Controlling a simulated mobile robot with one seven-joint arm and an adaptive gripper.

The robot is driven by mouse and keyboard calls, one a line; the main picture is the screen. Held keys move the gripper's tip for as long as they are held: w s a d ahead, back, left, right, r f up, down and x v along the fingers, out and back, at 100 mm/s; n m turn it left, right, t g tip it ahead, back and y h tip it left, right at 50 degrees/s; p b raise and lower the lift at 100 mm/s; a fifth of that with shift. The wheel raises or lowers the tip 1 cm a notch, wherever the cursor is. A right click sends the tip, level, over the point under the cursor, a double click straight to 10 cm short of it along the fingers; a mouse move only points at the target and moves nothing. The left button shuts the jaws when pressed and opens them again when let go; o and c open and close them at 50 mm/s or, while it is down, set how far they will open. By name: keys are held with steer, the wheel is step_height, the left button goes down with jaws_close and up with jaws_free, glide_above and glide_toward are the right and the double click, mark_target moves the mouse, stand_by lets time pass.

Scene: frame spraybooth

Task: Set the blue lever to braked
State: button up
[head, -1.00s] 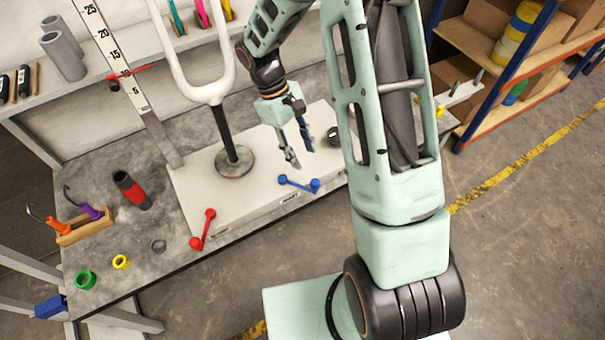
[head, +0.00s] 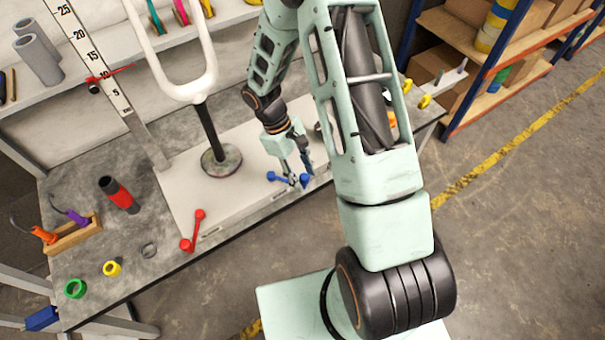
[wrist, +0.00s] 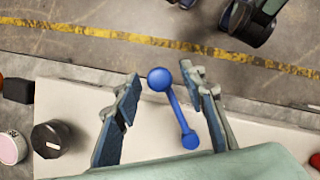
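The blue lever (head: 283,178) lies at the front edge of the white base plate, to the right of the red lever (head: 194,230). My gripper (head: 299,181) is at its right end in the head view and partly hides it. In the wrist view, the blue lever (wrist: 177,108) runs between the two spread fingers of my gripper (wrist: 163,92). Its large ball end is level with the fingertips, and a gap shows on the left side. Whether the right finger touches it I cannot tell. The label by the lever is not readable.
A white fork on a dark post (head: 212,132) stands on the plate left of my arm. A black knob (wrist: 48,139) is near the lever in the wrist view. A red-black handle (head: 119,195) and several rings lie on the bench at left.

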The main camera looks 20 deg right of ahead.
jaws_close()
steer(key=shift+s+a, duration=0.1)
steer(key=shift+s, duration=0.05)
stand_by(0.4)
steer(key=s+a+m+y+b, duration=0.1)
steer(key=s+a+m+y, duration=0.2)
steer(key=a+m, duration=0.7)
steer(key=shift+s+a+m+y, duration=0.15)
steer(key=shift+a+m+y, duration=0.2)
steer(key=shift+m+y, duration=1.25)
steer(key=shift+m+h, duration=0.4)
steer(key=shift+m, duration=0.1)
jaws_free()
steer(key=shift+g, duration=0.3)
